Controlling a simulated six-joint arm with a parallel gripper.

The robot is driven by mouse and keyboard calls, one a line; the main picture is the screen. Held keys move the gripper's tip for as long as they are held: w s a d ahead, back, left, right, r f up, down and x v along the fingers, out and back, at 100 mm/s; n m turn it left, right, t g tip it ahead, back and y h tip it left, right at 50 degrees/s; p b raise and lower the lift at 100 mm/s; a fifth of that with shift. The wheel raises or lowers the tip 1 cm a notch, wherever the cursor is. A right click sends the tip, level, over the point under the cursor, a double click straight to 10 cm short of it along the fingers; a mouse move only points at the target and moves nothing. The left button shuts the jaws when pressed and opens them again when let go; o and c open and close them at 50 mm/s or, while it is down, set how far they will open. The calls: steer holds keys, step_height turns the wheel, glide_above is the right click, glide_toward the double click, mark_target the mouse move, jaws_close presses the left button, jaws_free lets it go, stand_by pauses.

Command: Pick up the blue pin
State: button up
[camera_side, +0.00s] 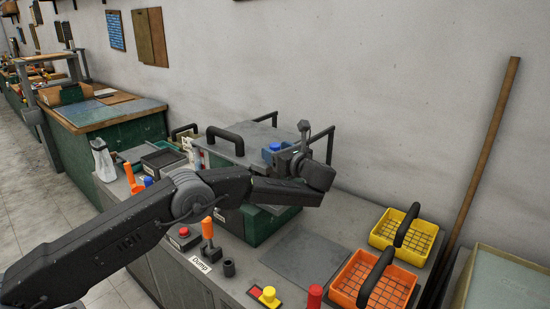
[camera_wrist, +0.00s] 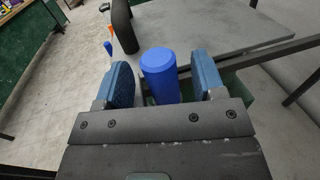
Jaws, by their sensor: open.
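The blue pin (camera_wrist: 161,74) is an upright blue cylinder in the wrist view. The jaws are open. The pin's lower part is hidden behind the gripper body. In the side view the pin's top (camera_side: 275,147) shows beside my gripper (camera_side: 279,155), above the grey top of the green box. My wrist hides part of the area there.
A black handle (camera_side: 226,139) rises from the grey box top near the gripper; it also shows in the wrist view (camera_wrist: 123,27). Orange (camera_side: 374,281) and yellow (camera_side: 404,236) baskets stand at the right. An orange-topped lever (camera_side: 208,229) and a red button (camera_side: 184,232) are in front.

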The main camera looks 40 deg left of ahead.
steer(key=shift+w+a, duration=0.15)
steer(key=shift+a, duration=0.45)
steer(key=shift+c, duration=0.2)
steer(key=c, duration=1)
step_height(320, 180, up, 10)
steer(key=shift+r, duration=0.1)
